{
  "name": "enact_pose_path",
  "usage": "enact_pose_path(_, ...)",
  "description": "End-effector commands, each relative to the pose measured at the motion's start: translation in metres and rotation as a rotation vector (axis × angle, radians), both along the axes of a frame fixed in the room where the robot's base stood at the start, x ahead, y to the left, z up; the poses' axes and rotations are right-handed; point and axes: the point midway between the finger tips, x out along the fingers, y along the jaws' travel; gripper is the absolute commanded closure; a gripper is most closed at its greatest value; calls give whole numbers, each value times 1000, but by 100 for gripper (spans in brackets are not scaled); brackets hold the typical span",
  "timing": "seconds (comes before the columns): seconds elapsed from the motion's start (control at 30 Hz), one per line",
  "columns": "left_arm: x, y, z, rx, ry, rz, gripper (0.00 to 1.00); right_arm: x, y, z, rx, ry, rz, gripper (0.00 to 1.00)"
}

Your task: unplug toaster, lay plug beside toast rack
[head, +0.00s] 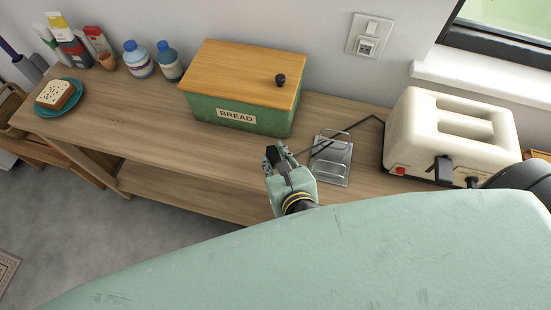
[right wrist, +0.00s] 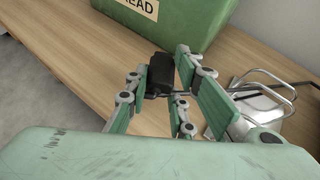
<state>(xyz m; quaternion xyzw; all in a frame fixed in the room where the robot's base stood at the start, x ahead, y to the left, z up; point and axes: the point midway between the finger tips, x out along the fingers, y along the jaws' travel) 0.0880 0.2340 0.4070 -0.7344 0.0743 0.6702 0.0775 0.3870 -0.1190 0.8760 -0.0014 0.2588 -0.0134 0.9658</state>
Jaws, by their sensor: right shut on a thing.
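The cream toaster (head: 450,128) stands at the right end of the counter. My right gripper (head: 281,156) is shut on the black plug (right wrist: 160,75), left of the toast rack and in front of the bread bin. In the right wrist view its fingers (right wrist: 163,82) close around the plug. The dark cord (head: 357,125) runs from beside the toaster across the rack towards my gripper. The metal toast rack (head: 331,160) also shows in the right wrist view (right wrist: 262,106). I cannot tell whether the plug touches the counter. My left gripper is out of view.
The wall socket (head: 367,46) has no plug in it. A green bread bin (head: 236,114) with a wooden lid stands behind my gripper. Bottles (head: 168,62) and a plate with toast (head: 62,101) are far left. The wooden counter (head: 150,125) is clear between plate and bin.

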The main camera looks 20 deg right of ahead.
Motion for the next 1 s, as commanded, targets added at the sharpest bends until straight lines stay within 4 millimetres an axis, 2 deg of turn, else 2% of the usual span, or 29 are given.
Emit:
enact_pose_path(0.5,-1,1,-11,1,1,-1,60,0,0,-17,-1,-1,1,100)
enact_pose_path(0.8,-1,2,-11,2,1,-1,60,0,0,-17,0,-1,0,100)
enact_pose_path(0.83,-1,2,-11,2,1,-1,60,0,0,-17,0,-1,0,77)
enact_pose_path(1.0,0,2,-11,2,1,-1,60,0,0,-17,0,0,0,62)
